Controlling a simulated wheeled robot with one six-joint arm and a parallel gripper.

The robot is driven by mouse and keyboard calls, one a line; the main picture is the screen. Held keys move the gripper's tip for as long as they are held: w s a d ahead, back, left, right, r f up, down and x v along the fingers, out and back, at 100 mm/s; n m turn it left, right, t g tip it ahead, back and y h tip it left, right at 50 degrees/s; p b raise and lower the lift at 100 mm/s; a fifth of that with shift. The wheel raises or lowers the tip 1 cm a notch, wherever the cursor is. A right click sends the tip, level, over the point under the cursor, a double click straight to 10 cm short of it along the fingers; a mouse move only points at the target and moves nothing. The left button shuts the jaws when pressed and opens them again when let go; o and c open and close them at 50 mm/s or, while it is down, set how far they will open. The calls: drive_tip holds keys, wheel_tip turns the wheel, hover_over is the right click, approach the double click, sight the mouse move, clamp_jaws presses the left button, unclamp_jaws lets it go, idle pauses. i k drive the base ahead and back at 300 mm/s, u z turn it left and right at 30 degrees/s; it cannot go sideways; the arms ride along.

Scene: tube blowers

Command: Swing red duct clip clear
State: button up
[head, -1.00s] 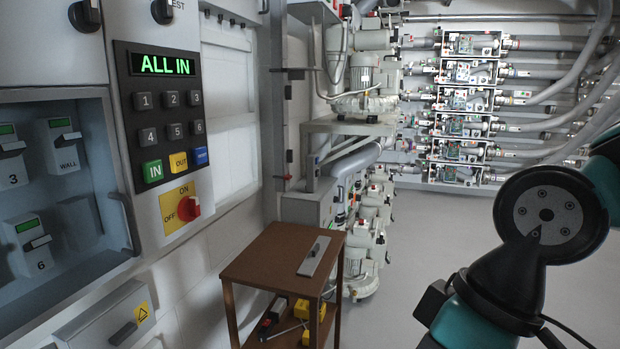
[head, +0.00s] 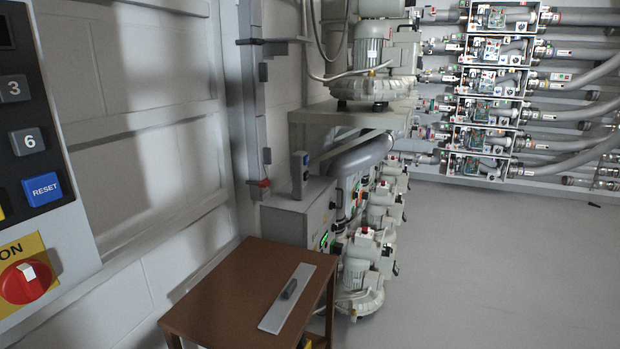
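No red duct clip can be made out with certainty. Several small red parts show on the stacked open duct boxes (head: 488,80) at the back right, too small to tell apart. A grey duct (head: 362,152) bends down below the blower shelf in the middle, and a small red part (head: 264,184) sits on the wall bracket left of it. My gripper is not in this view.
A brown table (head: 215,292) with a flat grey plate (head: 287,298) stands in front. Blowers (head: 372,55) stand on a shelf, with more below (head: 357,275). A control panel with a red knob (head: 24,281) is close at left. Grey floor (head: 480,260) is open at right.

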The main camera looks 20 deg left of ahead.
sight(265, 183)
drive_tip(key=i, duration=0.7)
drive_tip(key=u, duration=0.65)
drive_tip(key=i, duration=0.7)
drive_tip(key=u, duration=0.55)
